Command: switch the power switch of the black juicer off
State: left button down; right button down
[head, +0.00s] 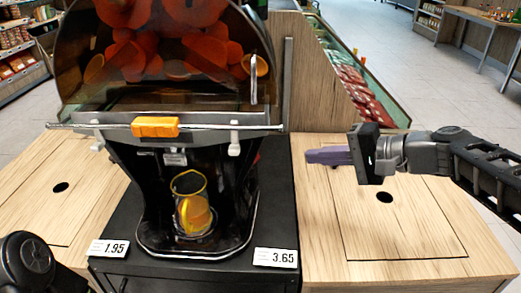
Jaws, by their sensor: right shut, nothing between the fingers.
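The black juicer (245,200) stands on a black cabinet at the middle left, with a dark transparent hood (95,45) full of orange-red fruit pieces. A small red patch (257,158) shows on its right side; I cannot tell whether this is the power switch or how it is set. My right gripper (312,156) comes in from the right, its purple fingers shut and empty, pointing left at the juicer's right side. A gap lies between its tips and the juicer. Only a dark link of my left arm shows at the lower left; its gripper is out of view.
A yellow-rimmed jug (192,202) stands in the juicer's lower bay. A bar with an orange block (155,127) crosses the juicer's front. Price tags (276,257) sit on the cabinet edge. The wooden counter (320,240) on the right is clear; a produce display lies behind.

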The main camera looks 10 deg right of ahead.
aim_at(255, 158)
jog(key=shift+s+r, duration=0.1)
jog(key=shift+s, duration=0.05)
jog(key=b+x, duration=0.1)
jog(key=x, duration=1.3)
